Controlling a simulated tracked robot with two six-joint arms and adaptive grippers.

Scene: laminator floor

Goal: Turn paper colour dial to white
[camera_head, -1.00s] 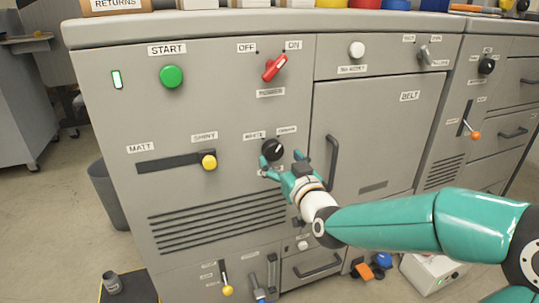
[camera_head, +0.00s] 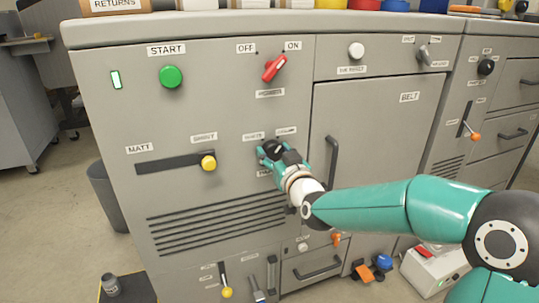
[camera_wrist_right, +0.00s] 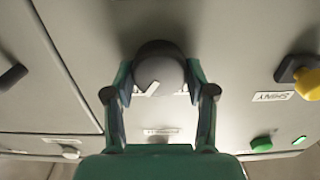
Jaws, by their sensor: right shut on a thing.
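The paper colour dial (camera_head: 272,148) is a black round knob on the grey machine front, with small white labels around it. In the right wrist view the dial (camera_wrist_right: 158,68) shows a white pointer mark slanting across its face. My right gripper (camera_head: 270,152) has its teal fingers on both sides of the dial, shut on it. The right wrist view shows the two fingers (camera_wrist_right: 158,82) against the dial's sides. The labels beside the dial are too small and partly covered to read surely. My left gripper is not in the head view.
Around the dial are the yellow MATT–SHINY slider knob (camera_head: 208,162), the red power switch (camera_head: 274,68), the green START button (camera_head: 172,76) and a vertical door handle (camera_head: 331,160). Vent slots (camera_head: 215,222) lie below. A grey bin (camera_head: 107,196) stands at left.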

